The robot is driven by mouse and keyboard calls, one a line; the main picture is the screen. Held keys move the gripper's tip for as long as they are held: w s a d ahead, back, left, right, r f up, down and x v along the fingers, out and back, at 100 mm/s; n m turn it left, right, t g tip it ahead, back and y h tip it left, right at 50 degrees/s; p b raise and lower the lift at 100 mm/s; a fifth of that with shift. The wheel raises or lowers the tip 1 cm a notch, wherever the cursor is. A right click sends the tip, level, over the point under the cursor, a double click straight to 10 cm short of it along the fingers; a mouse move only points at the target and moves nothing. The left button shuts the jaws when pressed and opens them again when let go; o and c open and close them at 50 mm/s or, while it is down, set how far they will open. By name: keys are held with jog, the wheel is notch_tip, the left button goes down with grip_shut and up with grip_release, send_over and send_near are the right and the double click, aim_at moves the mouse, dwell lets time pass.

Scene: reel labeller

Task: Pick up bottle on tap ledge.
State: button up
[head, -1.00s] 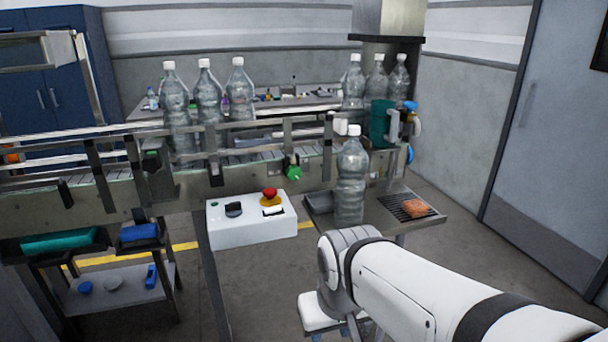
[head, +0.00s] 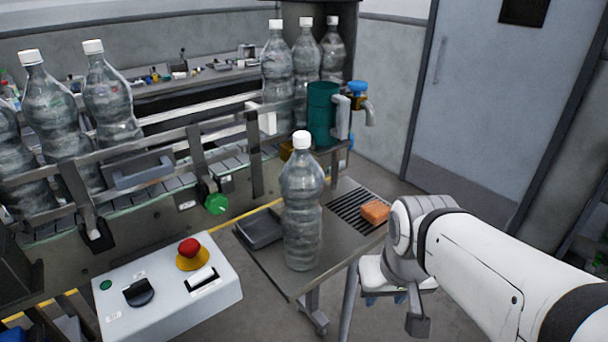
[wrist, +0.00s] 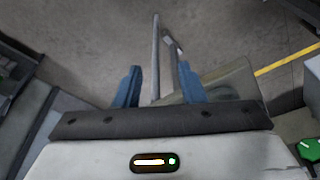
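A clear ribbed bottle (head: 302,215) with a white cap stands upright on the metal tap ledge (head: 283,275), left of the drain grate. The tap (head: 368,112), with a blue handle, is behind it to the right. My gripper (head: 385,298) is right of the ledge and apart from the bottle, partly hidden by my arm. In the wrist view my gripper (wrist: 157,74) has its two blue fingers spread with nothing held between them. The bottle does not show in the wrist view.
An orange sponge (head: 375,211) lies by the grate (head: 350,205), and a dark tray (head: 260,229) sits left of the bottle. A control box (head: 165,290) with a red button is at front left. Several other bottles stand along the conveyor rails. A teal cup (head: 321,113) is behind.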

jog(key=shift+d, duration=0.1)
jog(key=shift+o, duration=0.6)
jog(key=shift+w+a+r, duration=0.1)
jog(key=shift+w+a, duration=0.1)
jog(key=o, duration=0.3)
jog(key=shift+n+t, duration=0.6)
jog(key=shift+t, duration=0.1)
jog(key=w+r, duration=0.2)
jog(key=r, duration=0.1)
jog(key=w+a+r+p, duration=0.1)
jog(key=w+r, duration=0.1)
jog(key=r, duration=0.1)
jog(key=w+a+r+p, duration=0.1)
jog(key=w+r, duration=0.2)
jog(key=shift+a+r, duration=0.1)
notch_tip(320, 180, up, 14)
jog(key=n+t+y+p, duration=0.1)
jog(key=t+p, duration=0.1)
jog(key=p, duration=0.1)
send_over(300, 147)
jog(key=s+d, duration=0.1)
jog(key=s, duration=0.1)
jog(key=shift+w+d+r, duration=0.15)
jog(key=shift+w+a, duration=0.2)
jog(key=shift+w, duration=0.05)
jog(key=p+x, duration=0.1)
jog(key=x, duration=0.6)
jog(key=shift+a+p, duration=0.1)
jog(key=shift+p, duration=0.2)
